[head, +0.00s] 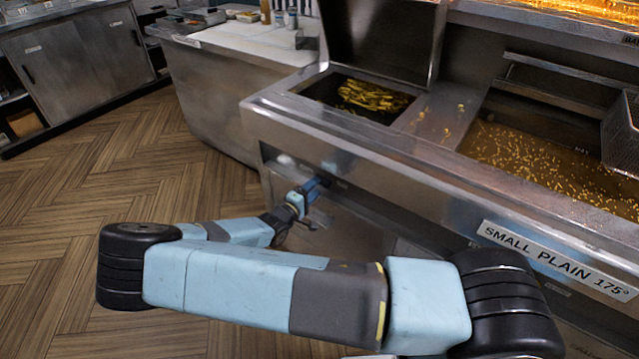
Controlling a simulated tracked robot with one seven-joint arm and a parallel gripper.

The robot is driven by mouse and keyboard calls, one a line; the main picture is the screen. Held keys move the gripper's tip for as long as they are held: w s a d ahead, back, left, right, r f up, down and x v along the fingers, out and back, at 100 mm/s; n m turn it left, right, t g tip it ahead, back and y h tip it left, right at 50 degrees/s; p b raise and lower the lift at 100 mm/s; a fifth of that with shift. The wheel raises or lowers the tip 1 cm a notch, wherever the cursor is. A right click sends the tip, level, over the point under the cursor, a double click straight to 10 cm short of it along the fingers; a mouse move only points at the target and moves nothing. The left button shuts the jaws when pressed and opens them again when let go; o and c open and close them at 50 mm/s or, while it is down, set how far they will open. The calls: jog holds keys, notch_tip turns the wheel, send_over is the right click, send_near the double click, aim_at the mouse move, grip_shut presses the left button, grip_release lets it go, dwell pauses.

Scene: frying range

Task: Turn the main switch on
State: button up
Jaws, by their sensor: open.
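My gripper (318,186) is at the front panel of the steel frying range (370,160), near its left corner and below the top edge. Its fingers are small and dark in this view and point at the panel. The main switch cannot be made out; the gripper and wrist cover part of the panel there. A small dark fitting shows on the panel just beside the fingertips. I cannot tell whether the fingers touch anything.
A fry bin (372,98) with chips and an oil vat (550,165) with floating bits are in the range top. A label (555,259) reads "SMALL PLAIN 175°". A white-topped counter (225,95) stands behind left. Wooden floor (70,220) is clear at left.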

jog(key=shift+x, duration=2.05)
